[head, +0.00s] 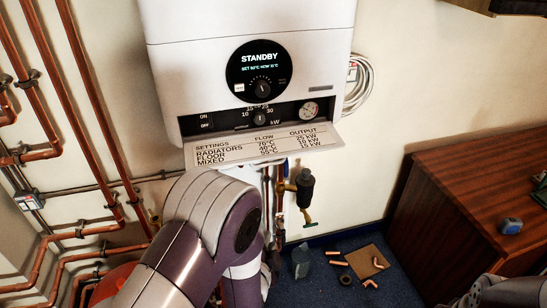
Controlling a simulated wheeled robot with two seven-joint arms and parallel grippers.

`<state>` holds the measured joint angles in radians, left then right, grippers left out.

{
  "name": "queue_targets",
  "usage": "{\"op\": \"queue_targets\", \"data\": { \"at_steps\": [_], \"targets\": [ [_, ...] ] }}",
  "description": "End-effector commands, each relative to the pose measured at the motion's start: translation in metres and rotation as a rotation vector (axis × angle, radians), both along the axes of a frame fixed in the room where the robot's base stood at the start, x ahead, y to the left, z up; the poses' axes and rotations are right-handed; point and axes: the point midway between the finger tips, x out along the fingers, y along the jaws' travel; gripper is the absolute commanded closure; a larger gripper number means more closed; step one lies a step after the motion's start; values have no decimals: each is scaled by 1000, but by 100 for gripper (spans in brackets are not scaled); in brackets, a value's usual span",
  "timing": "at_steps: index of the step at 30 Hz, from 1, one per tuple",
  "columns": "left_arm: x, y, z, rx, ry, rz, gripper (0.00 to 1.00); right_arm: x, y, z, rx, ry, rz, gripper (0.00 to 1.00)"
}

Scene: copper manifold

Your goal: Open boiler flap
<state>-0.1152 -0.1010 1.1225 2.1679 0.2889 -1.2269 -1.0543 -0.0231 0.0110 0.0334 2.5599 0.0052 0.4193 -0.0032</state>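The white boiler (250,75) hangs on the wall at the top middle of the head view. Its flap (262,146) is folded down and sticks out below the control panel, with a printed table of settings on the face I see. The panel behind it is exposed, with an on/off switch (206,119), an output dial (260,118) and a pressure gauge (310,109). My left arm rises from the bottom to just under the flap's left half. Its fingers are hidden or too unclear to read, so I cannot tell whether they touch the flap. My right gripper's fingers do not show.
Copper pipes (93,88) run along the left wall. A valve with a dark body (305,188) hangs below the boiler. A brown cabinet (455,215) stands at the right with a small blue item (511,226) on it. Copper fittings and a brown board (367,262) lie on the blue floor.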

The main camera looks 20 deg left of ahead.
Motion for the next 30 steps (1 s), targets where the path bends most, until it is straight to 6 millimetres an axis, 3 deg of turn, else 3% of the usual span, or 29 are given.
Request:
{"op": "queue_targets", "data": {
  "at_steps": [3, 6, 8, 13, 24, 30],
  "targets": [
    [6, 13, 55, 378, -278, -25, 78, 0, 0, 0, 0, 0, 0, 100],
    [5, 14, 98, 612, -433, 2, 78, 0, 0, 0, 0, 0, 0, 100],
    [3, 14, 110, 701, -468, 10, 78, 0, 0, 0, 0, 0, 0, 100],
    [22, 19, 120, 748, -465, 11, 78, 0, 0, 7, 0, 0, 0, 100],
    [105, 39, 140, 745, -464, 7, 78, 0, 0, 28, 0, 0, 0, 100],
    [122, 42, 142, 745, -465, 5, 78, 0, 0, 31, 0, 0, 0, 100]
  ]
}}
